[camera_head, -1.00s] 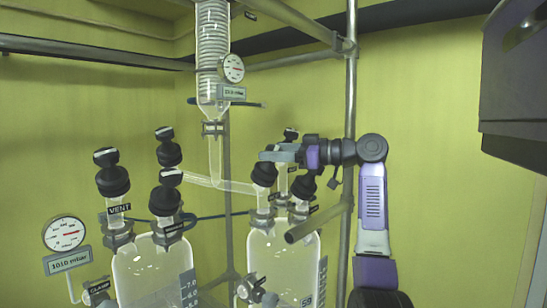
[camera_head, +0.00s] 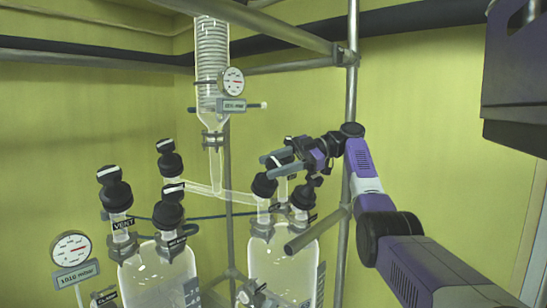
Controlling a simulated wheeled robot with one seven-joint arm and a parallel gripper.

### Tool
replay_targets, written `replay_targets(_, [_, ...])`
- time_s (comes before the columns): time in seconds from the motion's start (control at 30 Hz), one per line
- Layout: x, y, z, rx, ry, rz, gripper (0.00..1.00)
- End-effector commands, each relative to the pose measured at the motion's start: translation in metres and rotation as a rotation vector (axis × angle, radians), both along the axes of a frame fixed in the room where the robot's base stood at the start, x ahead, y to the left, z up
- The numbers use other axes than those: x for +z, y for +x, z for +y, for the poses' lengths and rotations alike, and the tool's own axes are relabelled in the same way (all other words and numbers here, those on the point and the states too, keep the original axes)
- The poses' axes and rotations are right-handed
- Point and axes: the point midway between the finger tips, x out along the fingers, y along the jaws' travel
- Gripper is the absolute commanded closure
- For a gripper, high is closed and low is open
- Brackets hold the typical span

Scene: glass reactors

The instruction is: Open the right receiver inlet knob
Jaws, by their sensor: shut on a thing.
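The right receiver (camera_head: 289,270) is a clear glass vessel at lower centre. Several black knobs stand on its necks. The front left one, a black knob (camera_head: 263,186), has its top hidden behind my fingers. A right-hand knob (camera_head: 303,196) stands beside it, and the rear neck is mostly covered. My gripper (camera_head: 276,162) is tilted down to the left, its two grey fingers shut around the top of the front left knob. The small labels on these necks are too small to read, and the exact finger contact is partly hidden.
The left receiver (camera_head: 160,275) carries several black knobs, one labelled VENT. A glass condenser (camera_head: 212,70) with a gauge (camera_head: 232,82) hangs above. A metal post (camera_head: 351,110) stands close to my arm. A short metal bar (camera_head: 305,238) juts out below my gripper.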

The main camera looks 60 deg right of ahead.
Motion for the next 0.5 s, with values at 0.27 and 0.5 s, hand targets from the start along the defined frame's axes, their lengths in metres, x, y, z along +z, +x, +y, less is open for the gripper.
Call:
replay_targets(0.27, [-0.0002,-0.0003,0.0001,0.043,-0.024,0.008,0.96])
replay_targets(0.5, [-0.0018,-0.0003,0.0001,0.047,-0.027,0.008,0.96])
